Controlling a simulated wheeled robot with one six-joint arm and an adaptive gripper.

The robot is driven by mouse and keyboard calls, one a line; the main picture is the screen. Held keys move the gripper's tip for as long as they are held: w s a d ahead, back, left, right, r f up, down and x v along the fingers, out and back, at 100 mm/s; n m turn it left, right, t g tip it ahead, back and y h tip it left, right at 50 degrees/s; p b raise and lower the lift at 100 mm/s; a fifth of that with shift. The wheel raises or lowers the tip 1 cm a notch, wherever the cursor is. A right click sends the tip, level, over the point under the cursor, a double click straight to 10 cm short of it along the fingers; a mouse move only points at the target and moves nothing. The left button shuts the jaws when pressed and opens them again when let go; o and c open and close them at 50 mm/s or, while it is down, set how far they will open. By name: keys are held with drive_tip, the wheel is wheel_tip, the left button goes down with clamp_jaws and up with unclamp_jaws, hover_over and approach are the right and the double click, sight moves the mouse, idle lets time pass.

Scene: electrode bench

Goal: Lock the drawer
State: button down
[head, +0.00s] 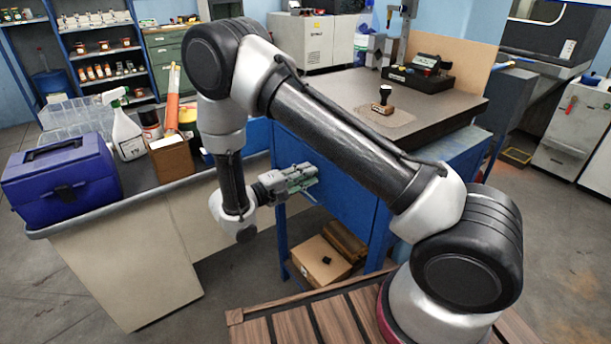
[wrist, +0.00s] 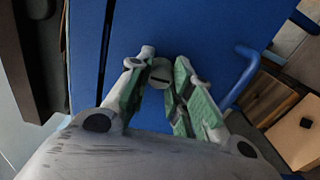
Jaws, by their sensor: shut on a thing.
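The blue drawer (head: 345,180) is under the dark bench top, and its front fills much of the wrist view (wrist: 215,35). My gripper (head: 312,180) reaches the drawer front from the left. In the wrist view my gripper (wrist: 165,65) is shut on a small round grey lock knob (wrist: 160,74) with a dark slot, between the green-padded fingers. The fingers partly hide the knob. A blue bar handle (wrist: 243,75) stands out from the front to the right of the fingers. The drawer looks closed, but its edges are partly hidden by my arm.
Cardboard boxes (head: 318,262) lie on the shelf below the drawer. A side bench at left holds a blue toolbox (head: 65,180) and a white spray bottle (head: 126,135). A stamp-like tool (head: 383,102) stands on the dark bench top (head: 345,92).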

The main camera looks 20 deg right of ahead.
drive_tip(key=shift+m, duration=0.3)
drive_tip(key=c, duration=1.2)
unclamp_jaws()
drive_tip(key=shift+c, duration=0.2)
drive_tip(key=v, duration=1.2)
